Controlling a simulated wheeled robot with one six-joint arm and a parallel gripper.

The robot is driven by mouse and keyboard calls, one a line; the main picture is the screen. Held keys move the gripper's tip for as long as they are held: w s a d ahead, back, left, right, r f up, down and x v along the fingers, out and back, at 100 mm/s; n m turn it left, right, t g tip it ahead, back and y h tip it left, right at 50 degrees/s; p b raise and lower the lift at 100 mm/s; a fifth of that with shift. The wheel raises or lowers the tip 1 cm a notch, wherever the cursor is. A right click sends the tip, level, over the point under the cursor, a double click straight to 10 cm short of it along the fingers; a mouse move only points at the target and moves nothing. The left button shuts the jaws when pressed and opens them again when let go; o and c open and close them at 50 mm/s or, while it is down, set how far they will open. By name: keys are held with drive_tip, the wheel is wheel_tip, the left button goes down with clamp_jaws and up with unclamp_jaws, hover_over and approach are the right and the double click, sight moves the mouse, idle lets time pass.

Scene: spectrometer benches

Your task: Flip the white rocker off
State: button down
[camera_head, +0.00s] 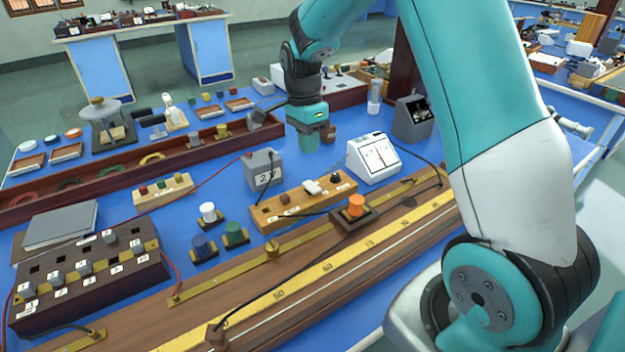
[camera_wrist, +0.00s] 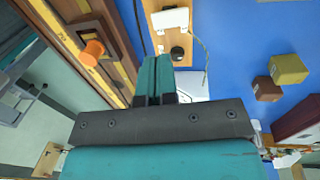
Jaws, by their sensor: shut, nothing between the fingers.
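The white rocker (camera_head: 311,187) sits on a light wooden switch board (camera_head: 285,207), beside a dark round knob (camera_head: 336,178). In the wrist view the rocker (camera_wrist: 171,20) is a white block near the top edge, beyond my fingertips. The same board (camera_wrist: 177,52) runs downward there with the dark knob (camera_wrist: 178,53). My gripper (camera_head: 309,142) is above the bench, behind the rocker in the head view and apart from it. In the wrist view its teal fingers (camera_wrist: 155,68) are together and empty. I cannot tell the rocker's tilt.
A white meter (camera_head: 374,158) stands right of the board, and a grey block (camera_head: 263,169) stands to its left. An orange knob (camera_head: 356,205) rises from the long ruled wooden bench (camera_head: 300,287) in front. Cables cross the blue tabletop.

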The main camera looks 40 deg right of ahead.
sight(312, 189)
drive_tip(key=f, duration=0.3)
drive_tip(key=s+f, duration=0.1)
drive_tip(key=f, duration=0.5)
drive_tip(key=shift+s+f+p, duration=0.2)
drive_tip(key=shift+f+p, duration=0.15)
drive_tip(key=shift+f, duration=0.05)
drive_tip(key=shift+a, duration=0.1)
